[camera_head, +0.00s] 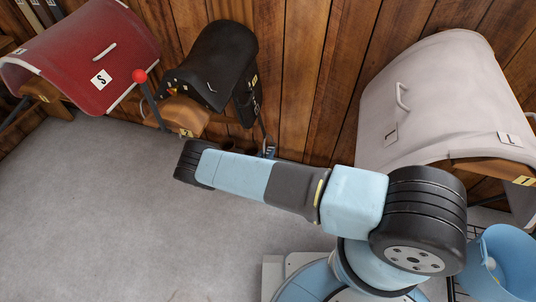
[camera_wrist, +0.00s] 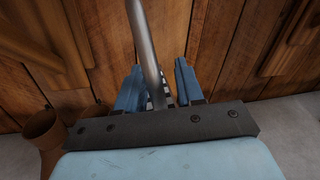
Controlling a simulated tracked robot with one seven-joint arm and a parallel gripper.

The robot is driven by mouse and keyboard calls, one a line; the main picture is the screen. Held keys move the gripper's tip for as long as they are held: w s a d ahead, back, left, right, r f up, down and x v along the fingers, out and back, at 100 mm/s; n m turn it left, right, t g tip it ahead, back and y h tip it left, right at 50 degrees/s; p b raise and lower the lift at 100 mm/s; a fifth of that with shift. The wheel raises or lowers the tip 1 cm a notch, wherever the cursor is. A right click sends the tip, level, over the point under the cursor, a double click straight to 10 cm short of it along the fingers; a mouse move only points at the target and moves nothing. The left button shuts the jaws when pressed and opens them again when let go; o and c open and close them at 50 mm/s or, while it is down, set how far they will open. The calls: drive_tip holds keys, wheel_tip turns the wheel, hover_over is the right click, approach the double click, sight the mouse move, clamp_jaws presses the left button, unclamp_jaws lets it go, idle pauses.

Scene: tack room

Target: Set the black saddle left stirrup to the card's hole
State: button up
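The black saddle (camera_head: 222,58) sits on a wooden rack against the wall in the head view. A dark strap (camera_head: 254,100) hangs at its right side, below a small yellow tag (camera_head: 254,80); I cannot read the tag. My gripper (camera_head: 269,152) is at the lower end of a thin grey rod below this strap, largely hidden behind my arm. In the wrist view my gripper's two blue fingers (camera_wrist: 160,90) stand apart, with a grey metal rod (camera_wrist: 146,40) passing between them. A small checkered patch shows between the fingers. No stirrup is clearly recognisable.
A large pale saddle (camera_head: 430,100) is at the right, above a blue bucket (camera_head: 510,260). The grey floor (camera_head: 90,210) is open at left.

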drive_tip(key=shift+s+a, duration=0.1)
drive_tip(key=v, duration=1.3)
drive_tip(key=shift+s, duration=0.25)
drive_tip(key=shift+f, duration=0.1)
